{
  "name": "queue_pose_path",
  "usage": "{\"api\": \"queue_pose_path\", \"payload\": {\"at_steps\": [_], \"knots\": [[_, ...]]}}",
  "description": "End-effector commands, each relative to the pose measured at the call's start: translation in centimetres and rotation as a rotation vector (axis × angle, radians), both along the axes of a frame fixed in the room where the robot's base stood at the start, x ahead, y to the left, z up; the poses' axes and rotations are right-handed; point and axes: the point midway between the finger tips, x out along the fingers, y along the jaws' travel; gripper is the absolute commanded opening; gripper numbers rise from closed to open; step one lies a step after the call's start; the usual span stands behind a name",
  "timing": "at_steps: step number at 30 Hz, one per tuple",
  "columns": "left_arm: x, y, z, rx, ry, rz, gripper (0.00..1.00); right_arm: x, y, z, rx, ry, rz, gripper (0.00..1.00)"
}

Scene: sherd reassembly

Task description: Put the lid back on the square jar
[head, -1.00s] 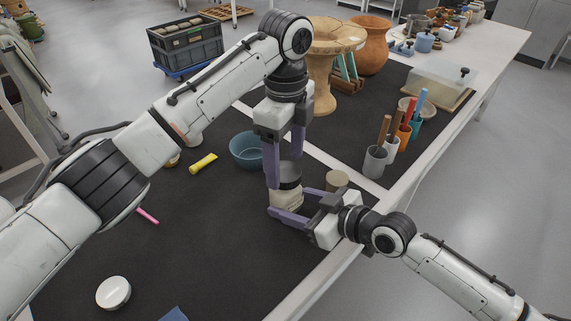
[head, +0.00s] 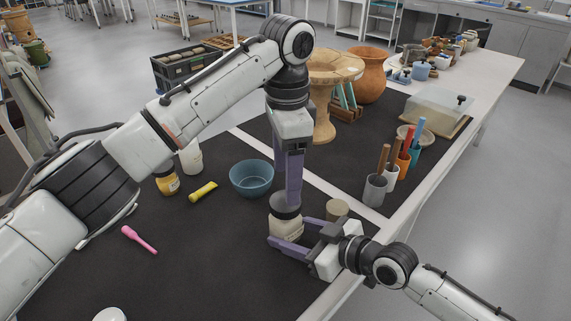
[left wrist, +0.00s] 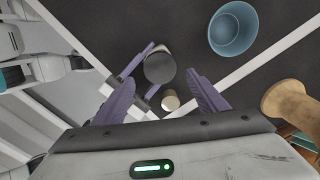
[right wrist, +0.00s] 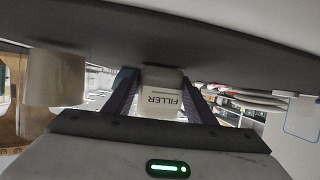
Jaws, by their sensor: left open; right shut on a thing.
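The pale jar (head: 286,229) stands upright on the dark mat near the table's right edge. My right gripper (head: 288,231) is shut on it from the side. Its FILLER label reads upside down in the right wrist view (right wrist: 160,101). The dark lid (head: 285,211) rests on top of the jar. From above, in the left wrist view, the lid (left wrist: 159,70) covers most of the jar, with a pale part showing at its far side. My left gripper (head: 287,201) is open just above the lid. I cannot tell whether the lid is fully seated.
A pale cylinder (head: 337,209) stands close behind my right gripper. A blue bowl (head: 251,179) is behind and left of the jar. A yellow tube (head: 203,192) and a pink tool (head: 139,240) lie further left. Cups of tools (head: 375,190) stand at right.

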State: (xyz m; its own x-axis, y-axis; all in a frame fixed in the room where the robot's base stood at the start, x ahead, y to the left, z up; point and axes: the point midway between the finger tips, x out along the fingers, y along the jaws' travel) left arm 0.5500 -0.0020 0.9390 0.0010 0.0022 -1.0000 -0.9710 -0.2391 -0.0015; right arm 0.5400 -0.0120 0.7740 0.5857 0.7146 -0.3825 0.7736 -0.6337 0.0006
Motion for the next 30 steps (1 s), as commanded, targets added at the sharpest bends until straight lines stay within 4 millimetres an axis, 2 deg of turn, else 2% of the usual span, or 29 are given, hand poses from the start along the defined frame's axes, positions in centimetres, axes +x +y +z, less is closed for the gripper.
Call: {"api": "queue_pose_path", "payload": {"at_steps": [6,13,19,30], "knots": [[0.1,0.1,1.0,0.000,-0.003,0.460,0.66,0.0,0.0,-0.1,0.000,0.001,0.000,0.00],[0.0,0.2,1.7,0.000,0.000,0.812,0.66,0.0,0.0,-0.1,0.000,0.001,0.000,0.00],[0.0,0.2,1.9,0.000,0.000,0.931,0.66,0.0,0.0,-0.1,0.000,0.001,0.000,0.00],[0.0,0.2,1.8,0.000,0.001,0.938,0.66,0.0,0.0,-0.1,0.000,0.001,0.000,0.00]]}}
